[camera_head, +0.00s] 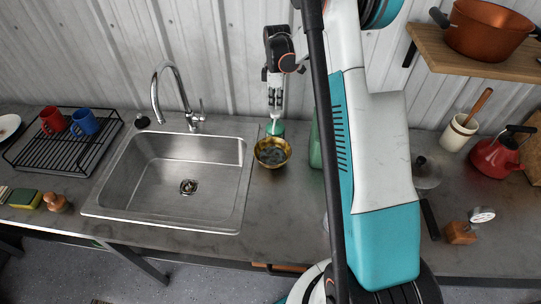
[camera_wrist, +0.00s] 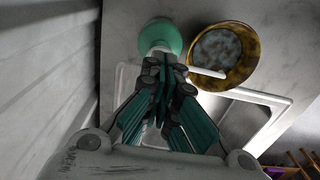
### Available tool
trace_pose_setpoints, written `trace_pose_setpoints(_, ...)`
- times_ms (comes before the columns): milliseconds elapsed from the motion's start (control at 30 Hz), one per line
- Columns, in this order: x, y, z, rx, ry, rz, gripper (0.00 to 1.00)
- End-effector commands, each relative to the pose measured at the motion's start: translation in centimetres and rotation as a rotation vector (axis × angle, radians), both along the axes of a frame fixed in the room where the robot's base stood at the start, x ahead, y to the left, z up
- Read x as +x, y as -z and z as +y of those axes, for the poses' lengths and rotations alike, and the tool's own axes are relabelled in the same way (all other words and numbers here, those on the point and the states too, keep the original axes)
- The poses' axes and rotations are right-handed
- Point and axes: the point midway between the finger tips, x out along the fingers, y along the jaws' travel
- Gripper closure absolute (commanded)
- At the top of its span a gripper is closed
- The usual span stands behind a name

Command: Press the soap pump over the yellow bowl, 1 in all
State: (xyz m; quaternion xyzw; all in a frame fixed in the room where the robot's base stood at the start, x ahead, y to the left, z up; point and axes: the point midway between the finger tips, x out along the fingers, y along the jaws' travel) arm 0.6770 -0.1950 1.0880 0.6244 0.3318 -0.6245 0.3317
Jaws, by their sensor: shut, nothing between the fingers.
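The yellow bowl (camera_head: 272,160) stands on the counter just right of the sink. It also shows at the upper right of the wrist view (camera_wrist: 247,66). The green soap pump bottle (camera_head: 275,129) stands right behind the bowl. In the wrist view the bottle (camera_wrist: 160,37) is beside the bowl, and its white spout (camera_wrist: 207,72) reaches over the bowl. My gripper (camera_head: 275,112) is shut and points down at the pump's top. In the wrist view its fingertips (camera_wrist: 167,68) cover the pump head, so I cannot tell whether they touch it.
The sink (camera_head: 175,175) with its tall faucet (camera_head: 170,90) is left of the bowl. A larger green object (camera_head: 315,145) stands right of the bowl, partly behind my arm. A wall shelf (camera_head: 470,55) holds a copper pot (camera_head: 488,30). The counter in front of the bowl is clear.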

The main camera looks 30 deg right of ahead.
Motion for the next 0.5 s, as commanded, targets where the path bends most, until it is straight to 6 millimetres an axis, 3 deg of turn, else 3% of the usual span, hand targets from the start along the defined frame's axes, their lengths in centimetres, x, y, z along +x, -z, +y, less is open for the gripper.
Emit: trace_pose_setpoints(500,0.0,1.2,0.0,0.0,0.0,0.0,1.0)
